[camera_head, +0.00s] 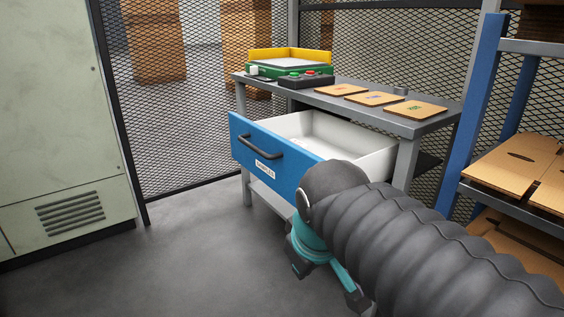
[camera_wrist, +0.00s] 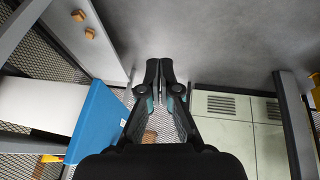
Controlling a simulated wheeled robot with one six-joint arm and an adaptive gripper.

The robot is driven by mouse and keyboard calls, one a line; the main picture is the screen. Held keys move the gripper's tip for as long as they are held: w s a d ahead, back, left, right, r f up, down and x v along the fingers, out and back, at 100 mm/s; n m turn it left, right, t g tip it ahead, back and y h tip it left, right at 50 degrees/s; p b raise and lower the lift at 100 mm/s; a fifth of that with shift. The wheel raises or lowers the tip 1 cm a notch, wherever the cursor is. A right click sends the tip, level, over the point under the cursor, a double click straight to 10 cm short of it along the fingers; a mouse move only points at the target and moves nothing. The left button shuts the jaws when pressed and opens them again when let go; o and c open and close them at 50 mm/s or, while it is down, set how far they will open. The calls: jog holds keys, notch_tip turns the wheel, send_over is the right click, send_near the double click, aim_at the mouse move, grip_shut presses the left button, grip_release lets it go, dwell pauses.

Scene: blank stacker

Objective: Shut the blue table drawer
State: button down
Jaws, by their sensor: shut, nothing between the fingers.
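The blue table drawer (camera_head: 270,165) is pulled out from the grey table (camera_head: 420,127). Its blue front has a black bar handle (camera_head: 261,147) and a white label. The white inside of the drawer looks empty where I can see it. My arm covers the front's right end in the head view. In the wrist view the blue drawer front (camera_wrist: 97,130) shows at the left. My gripper (camera_wrist: 159,66) is shut and empty, to the right of the drawer front in that view and apart from it.
On the table stand a green and yellow tray (camera_head: 290,62), a black button box (camera_head: 306,80) and several brown boards (camera_head: 416,107). A pale cabinet (camera_head: 60,120) is at the left. A blue-post rack (camera_head: 478,110) with cardboard is at the right. The floor before the drawer is clear.

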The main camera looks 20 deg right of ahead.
jog(key=w+a+r+n+g+h+p, duration=0.1)
jog(key=w+a+r+n+g+h, duration=0.1)
jog(key=w+r+n, duration=0.8)
jog(key=w+a+r+n+g+h+p, duration=0.15)
jog(key=w+r+n, duration=0.35)
jog(key=w+n, duration=0.5)
jog(key=shift+w+d+f+m+b, duration=0.35)
jog(key=shift+w+d+f+b, duration=0.4)
jog(key=shift+d+f, duration=0.65)
jog(key=shift+w+d+f+m+b, duration=0.4)
jog(key=shift+w+d+f+b, duration=0.25)
jog(key=shift+d+f, duration=0.7)
jog(key=shift+w+d+f+m+b, duration=0.35)
jog(key=shift+w+d+f+b, duration=0.55)
jog(key=shift+f, duration=0.8)
jog(key=shift+s+d+r+p, duration=0.1)
jog(key=shift+d+p, duration=0.1)
jog(key=shift+p, duration=0.2)
